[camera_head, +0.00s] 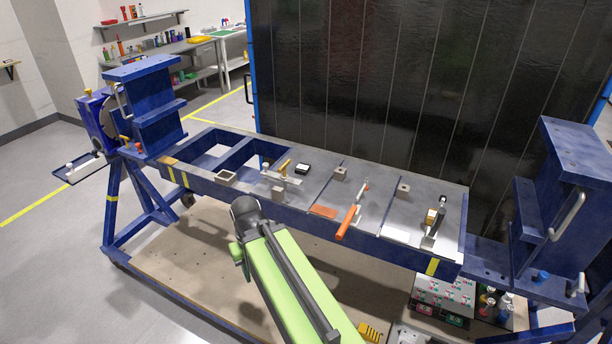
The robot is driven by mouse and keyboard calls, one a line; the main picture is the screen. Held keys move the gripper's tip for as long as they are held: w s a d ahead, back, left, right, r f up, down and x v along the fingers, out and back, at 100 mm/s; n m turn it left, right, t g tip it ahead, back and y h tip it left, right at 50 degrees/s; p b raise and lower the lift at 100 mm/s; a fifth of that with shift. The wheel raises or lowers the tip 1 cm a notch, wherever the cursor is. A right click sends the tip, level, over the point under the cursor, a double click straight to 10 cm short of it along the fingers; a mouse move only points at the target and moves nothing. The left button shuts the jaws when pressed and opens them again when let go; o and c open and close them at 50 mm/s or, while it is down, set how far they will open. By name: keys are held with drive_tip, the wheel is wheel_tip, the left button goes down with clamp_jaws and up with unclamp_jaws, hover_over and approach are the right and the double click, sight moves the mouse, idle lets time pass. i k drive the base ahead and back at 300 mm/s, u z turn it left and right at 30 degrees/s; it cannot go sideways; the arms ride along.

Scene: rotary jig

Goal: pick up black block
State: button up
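A small black block (303,169) with a pale edge lies on the grey top of the jig table (385,190), near its back edge and left of the middle. It sits just right of a toggle clamp with a yellow handle (284,167) and looks apart from it. My green arm reaches up from the bottom of the picture and ends at a dark joint in front of the table's front rail. My gripper does not show, so whether it is open or shut is not visible. Nothing covers the block.
A small grey block (340,173) and an orange-handled clamp (348,221) stand right of the black block. Another clamp (433,222) is at the right end. Tall blue end posts (147,105) (558,195) flank the table. A dark panel (350,85) rises behind.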

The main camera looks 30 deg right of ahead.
sight(302, 170)
drive_tip(key=k, duration=1.15)
drive_tip(key=u, duration=0.55)
drive_tip(key=i, duration=2.05)
drive_tip(key=u, duration=0.05)
